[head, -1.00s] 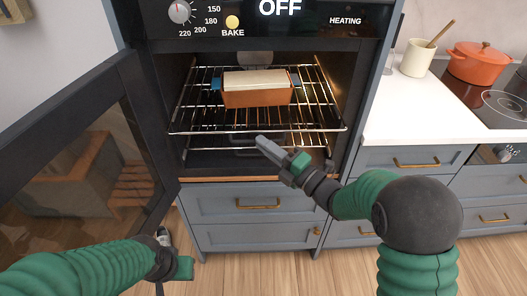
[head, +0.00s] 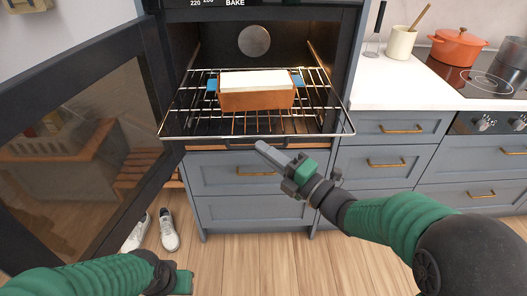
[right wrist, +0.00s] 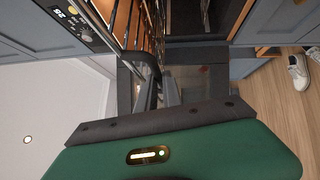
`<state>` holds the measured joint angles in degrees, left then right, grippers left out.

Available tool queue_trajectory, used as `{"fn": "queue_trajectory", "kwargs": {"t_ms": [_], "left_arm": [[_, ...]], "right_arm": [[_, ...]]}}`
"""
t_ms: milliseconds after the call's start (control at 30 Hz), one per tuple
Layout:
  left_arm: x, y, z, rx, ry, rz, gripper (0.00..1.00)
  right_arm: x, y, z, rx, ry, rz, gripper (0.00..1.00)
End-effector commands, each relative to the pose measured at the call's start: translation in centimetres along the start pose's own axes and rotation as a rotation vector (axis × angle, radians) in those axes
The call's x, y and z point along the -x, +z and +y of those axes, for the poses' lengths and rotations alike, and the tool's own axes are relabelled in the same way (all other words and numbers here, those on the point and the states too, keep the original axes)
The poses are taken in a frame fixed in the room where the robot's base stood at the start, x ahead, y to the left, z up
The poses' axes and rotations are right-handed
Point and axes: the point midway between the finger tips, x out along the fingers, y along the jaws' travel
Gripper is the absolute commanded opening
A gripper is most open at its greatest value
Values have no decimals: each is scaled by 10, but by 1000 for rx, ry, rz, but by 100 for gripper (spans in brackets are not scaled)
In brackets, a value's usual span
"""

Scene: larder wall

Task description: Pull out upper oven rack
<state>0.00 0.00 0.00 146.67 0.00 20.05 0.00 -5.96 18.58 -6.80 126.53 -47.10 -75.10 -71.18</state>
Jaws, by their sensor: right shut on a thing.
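The upper oven rack (head: 200,136) is a shiny wire rack, slid partly out through the open oven front. A copper-coloured loaf pan (head: 255,99) with a pale top and blue pieces at both ends sits upright on it. My right gripper (head: 262,148) is at the middle of the rack's front edge, shut on what looks like a dark handle there. The right wrist view shows this dark bar (right wrist: 146,68) by the fingers, with rack wires beyond. The exact contact is partly hidden. My left gripper (head: 180,282) is low at the left, away from the rack; its fingers are unclear.
The oven door (head: 85,130) hangs open at the left. Drawers (head: 250,172) lie below the oven. A white counter (head: 390,85) with a utensil crock (head: 400,43) and an orange pot (head: 457,48) is at the right. Shoes (head: 168,230) stand on the floor; floor ahead is clear.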

Motion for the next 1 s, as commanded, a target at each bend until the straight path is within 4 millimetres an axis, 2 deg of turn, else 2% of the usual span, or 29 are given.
{"fn": "queue_trajectory", "kwargs": {"t_ms": [33,433,467,533,1000], "left_arm": [[-1,0,0,0,0,0,36],[-2,0,0,0,0,0,36],[-2,0,0,0,0,0,36],[-2,0,0,0,0,0,36],[-1,0,0,0,0,0,36]], "right_arm": [[4,5,-5,-1,-12,-16,0],[5,4,-4,-2,-13,-16,0],[5,4,-4,-2,-13,-16,11],[5,4,-4,-2,-12,-15,19],[3,-2,0,2,-4,-4,19]]}}
